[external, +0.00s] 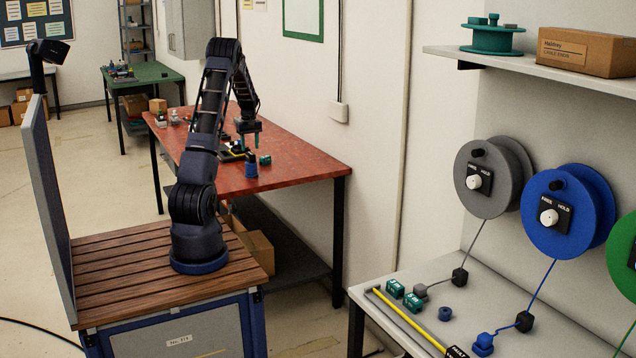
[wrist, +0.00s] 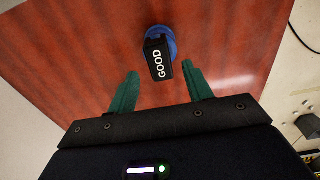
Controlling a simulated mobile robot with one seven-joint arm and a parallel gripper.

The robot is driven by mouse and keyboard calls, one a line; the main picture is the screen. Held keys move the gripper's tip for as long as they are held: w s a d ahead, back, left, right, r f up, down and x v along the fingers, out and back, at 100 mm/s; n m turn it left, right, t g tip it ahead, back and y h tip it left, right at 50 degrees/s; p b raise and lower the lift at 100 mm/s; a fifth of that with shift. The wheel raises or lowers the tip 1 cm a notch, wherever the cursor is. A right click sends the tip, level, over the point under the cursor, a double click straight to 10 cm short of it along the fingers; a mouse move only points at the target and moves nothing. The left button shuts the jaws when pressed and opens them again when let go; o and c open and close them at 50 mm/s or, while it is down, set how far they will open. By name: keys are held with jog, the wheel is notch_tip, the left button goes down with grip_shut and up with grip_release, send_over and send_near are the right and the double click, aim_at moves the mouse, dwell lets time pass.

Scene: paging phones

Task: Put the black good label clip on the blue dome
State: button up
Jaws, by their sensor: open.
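The black label clip reading GOOD (wrist: 158,60) is in the wrist view, upper middle, over the blue dome (wrist: 172,36). It appears to rest on the dome, though the contact is hidden by the clip itself. In the external view the blue dome (external: 251,171) stands on the red table with a small dark shape on top. My gripper (external: 248,138) is above it, with its teal fingers pointing down. In the wrist view my gripper (wrist: 160,74) is open and empty, its fingertips on either side of the clip's near end and apart from it.
The red table (external: 310,168) is clear toward its right end. A teal block (external: 265,160) lies right of the dome, and dark and yellow items (external: 232,152) lie left of it. A white bench (external: 400,335) with spools above stands at the right.

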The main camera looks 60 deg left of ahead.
aim_at(251, 153)
notch_tip(251, 153, up, 7)
dwell(0.3)
jog(key=w+d+r+m+t, duration=0.1)
jog(key=d+r+m, duration=0.35)
jog(key=d, duration=0.75)
jog(key=d+r+m, duration=0.1)
jog(key=d+r, duration=0.6)
jog(key=d, duration=0.5)
jog(key=w+d+r+m+t, duration=0.1)
jog(key=d+r+m, duration=0.3)
jog(key=d, duration=0.8)
jog(key=s+d+m+t, duration=0.1)
jog(key=s+d+m, duration=0.3)
jog(key=s+d, duration=0.6)
jog(key=s+d+f+m+t, duration=0.1)
jog(key=s+d+m, duration=0.3)
jog(key=s+d, duration=0.7)
jog(key=d, duration=0.5)
jog(key=shift+s+t, duration=0.15)
jog(key=shift+t, duration=0.15)
